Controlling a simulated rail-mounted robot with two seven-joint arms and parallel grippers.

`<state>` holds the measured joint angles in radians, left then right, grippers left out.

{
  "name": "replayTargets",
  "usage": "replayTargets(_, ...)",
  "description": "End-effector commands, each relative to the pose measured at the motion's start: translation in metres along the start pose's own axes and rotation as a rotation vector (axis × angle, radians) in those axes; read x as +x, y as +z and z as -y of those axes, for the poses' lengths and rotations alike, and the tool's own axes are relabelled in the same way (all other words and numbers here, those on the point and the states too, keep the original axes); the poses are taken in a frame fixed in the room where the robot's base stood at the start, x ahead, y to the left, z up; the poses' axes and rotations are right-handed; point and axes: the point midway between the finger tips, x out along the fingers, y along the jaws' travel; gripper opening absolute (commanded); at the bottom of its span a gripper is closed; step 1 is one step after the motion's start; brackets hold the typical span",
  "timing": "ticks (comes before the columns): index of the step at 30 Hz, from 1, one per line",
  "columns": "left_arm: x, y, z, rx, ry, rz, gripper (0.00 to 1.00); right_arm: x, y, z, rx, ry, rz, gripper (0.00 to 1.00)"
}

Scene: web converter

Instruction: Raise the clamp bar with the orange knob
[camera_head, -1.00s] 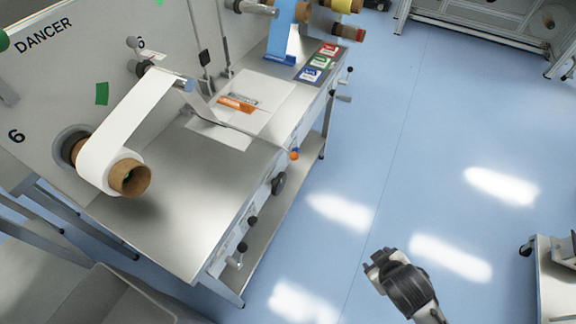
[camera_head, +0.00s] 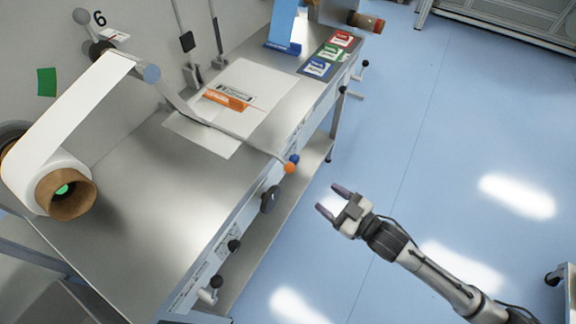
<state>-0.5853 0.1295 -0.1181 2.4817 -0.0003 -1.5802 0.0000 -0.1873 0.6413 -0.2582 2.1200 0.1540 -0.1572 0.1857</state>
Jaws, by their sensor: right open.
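The orange knob (camera_head: 290,168) sits at the near end of the thin metal clamp bar (camera_head: 232,134), just past the table's front edge. The bar crosses the white sheet and lies low over the table. A blue ball (camera_head: 294,158) shows right beside the orange knob. My right gripper (camera_head: 332,200) is open and empty, out over the floor to the right of and below the knob, its two purple-grey fingers pointing left toward the table. It is apart from the knob. My left gripper is not in view.
The metal table (camera_head: 165,190) carries a white roll (camera_head: 45,170) at left and an orange block (camera_head: 226,99) on the sheet. Dark knobs (camera_head: 270,199) and handles stick out along its front. Coloured cards (camera_head: 329,53) lie at the far end.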

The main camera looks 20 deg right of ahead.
Motion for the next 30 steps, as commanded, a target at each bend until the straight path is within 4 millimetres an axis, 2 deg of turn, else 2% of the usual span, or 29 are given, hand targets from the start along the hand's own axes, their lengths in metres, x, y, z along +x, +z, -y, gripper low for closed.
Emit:
replayTargets(7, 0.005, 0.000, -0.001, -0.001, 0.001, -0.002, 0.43, 0.019, -0.003, 0.000, 0.017, -0.002, -0.020, 0.58)
replayTargets(21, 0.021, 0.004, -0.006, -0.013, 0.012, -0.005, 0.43, 0.099, -0.003, 0.001, 0.018, -0.002, -0.019, 0.58)
replayTargets(30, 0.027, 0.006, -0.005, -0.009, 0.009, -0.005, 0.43, 0.130, -0.004, 0.001, 0.017, -0.003, -0.017, 0.58)
